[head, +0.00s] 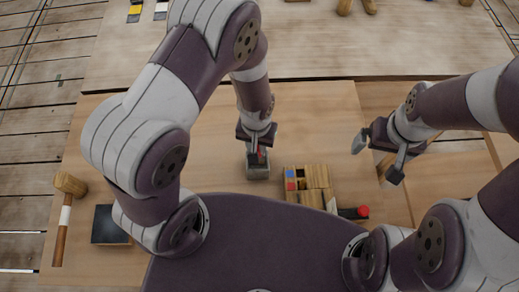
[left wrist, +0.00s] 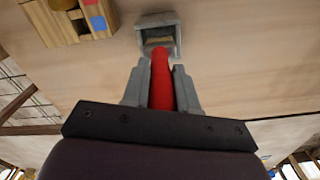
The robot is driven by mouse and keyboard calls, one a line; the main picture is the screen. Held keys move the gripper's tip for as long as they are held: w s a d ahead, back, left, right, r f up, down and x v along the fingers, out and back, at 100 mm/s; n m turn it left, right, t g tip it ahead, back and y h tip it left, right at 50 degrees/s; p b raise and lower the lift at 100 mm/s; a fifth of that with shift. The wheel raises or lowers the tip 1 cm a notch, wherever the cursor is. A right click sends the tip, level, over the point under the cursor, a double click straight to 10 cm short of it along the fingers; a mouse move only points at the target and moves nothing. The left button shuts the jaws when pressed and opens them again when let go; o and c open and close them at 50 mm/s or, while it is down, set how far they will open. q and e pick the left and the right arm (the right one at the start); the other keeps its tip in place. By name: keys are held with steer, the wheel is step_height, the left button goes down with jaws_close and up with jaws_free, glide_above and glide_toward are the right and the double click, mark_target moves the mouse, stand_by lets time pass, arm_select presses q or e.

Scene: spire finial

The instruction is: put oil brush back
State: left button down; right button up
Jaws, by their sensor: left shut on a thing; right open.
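My left gripper (head: 257,143) is shut on a red handle, which I take to be the oil brush (left wrist: 161,80). In the left wrist view the brush runs between the two grey fingers, its far end at the small open grey box (left wrist: 157,20). In the head view the gripper is right over that grey box (head: 257,172), pointing down. I cannot tell whether the brush's lower end is inside the box or just above it. My right gripper (head: 379,158) is open and empty, over the right part of the table.
A wooden block holder (head: 312,198) with red and blue squares stands right of the box. A dark item with a red end (head: 355,212) lies beside it. A mallet (head: 66,210) and a dark square plate (head: 108,226) lie at the left. The wood left of the box is clear.

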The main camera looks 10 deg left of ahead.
arm_select(q)
steer(key=f, duration=0.4)
steer(key=shift+w+f, duration=0.15)
steer(key=shift+w, duration=0.05)
steer(key=shift+s, duration=0.15)
